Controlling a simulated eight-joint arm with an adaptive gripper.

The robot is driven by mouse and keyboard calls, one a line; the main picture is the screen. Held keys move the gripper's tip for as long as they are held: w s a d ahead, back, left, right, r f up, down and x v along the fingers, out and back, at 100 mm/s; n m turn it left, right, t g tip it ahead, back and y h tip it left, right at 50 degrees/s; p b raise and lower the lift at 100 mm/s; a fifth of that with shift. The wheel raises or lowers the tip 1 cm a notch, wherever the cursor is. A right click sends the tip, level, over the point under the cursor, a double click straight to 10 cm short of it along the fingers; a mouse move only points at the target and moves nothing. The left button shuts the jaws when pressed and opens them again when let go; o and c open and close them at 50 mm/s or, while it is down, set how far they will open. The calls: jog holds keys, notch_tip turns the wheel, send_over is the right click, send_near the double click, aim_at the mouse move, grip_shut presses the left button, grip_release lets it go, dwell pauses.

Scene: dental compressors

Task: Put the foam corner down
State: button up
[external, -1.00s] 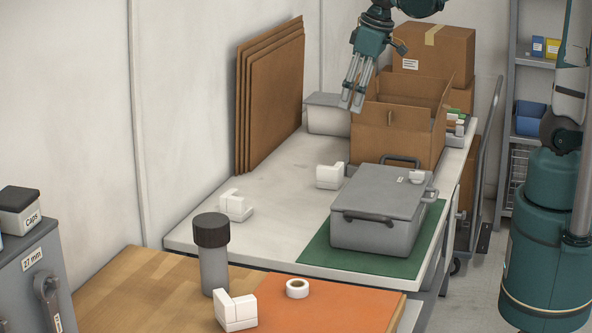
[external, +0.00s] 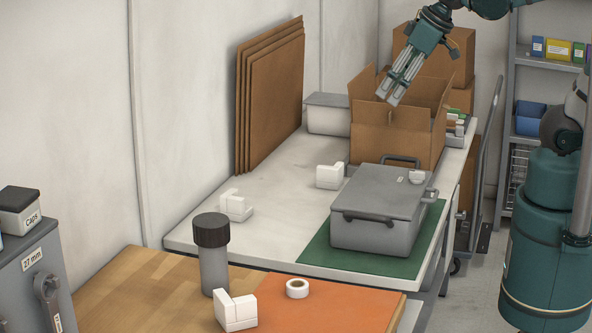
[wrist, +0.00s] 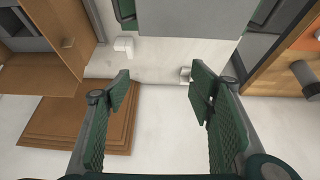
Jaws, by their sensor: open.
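Several white L-shaped foam corners are in view. One stands on the pale table at its left (external: 236,207), one beside the grey lidded case (external: 330,177), and one on the wooden bench in front (external: 236,311). A small white piece (external: 416,177) sits at the case's far right corner; I cannot tell its shape. My gripper (external: 390,96) is high, in front of the open cardboard box's mouth in the external view. In the wrist view my gripper (wrist: 160,85) has its fingers wide apart with nothing between them. Two foam corners (wrist: 123,45) and (wrist: 186,73) lie beyond the fingertips there.
The open cardboard box (external: 395,140) stands at the table's back right. The grey case (external: 380,220) rests on a green mat (external: 312,253). Cardboard sheets (external: 270,95) lean on the wall. A dark-capped cylinder (external: 213,265) and a tape roll (external: 297,288) stand on the front bench.

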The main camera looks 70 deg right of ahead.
jog(key=shift+t, duration=0.7)
jog(key=shift+s+a, duration=0.35)
jog(key=shift+s, duration=0.45)
jog(key=shift+s+a, duration=0.3)
jog(key=shift+s, duration=0.55)
jog(key=shift+s+a, duration=0.35)
jog(key=shift+s, duration=0.45)
jog(key=shift+o, duration=0.4)
jog(key=shift+w, duration=0.15)
jog(key=m+g+b, duration=0.1)
jog(key=m+g, duration=0.6)
jog(key=m, duration=1.1)
send_over(330, 167)
notch_tip(330, 167, down, 23)
jog(key=shift+d+f, duration=0.1)
jog(key=shift+d, duration=0.05)
jog(key=shift+w+d+f, duration=0.2)
jog(key=shift+f, duration=0.3)
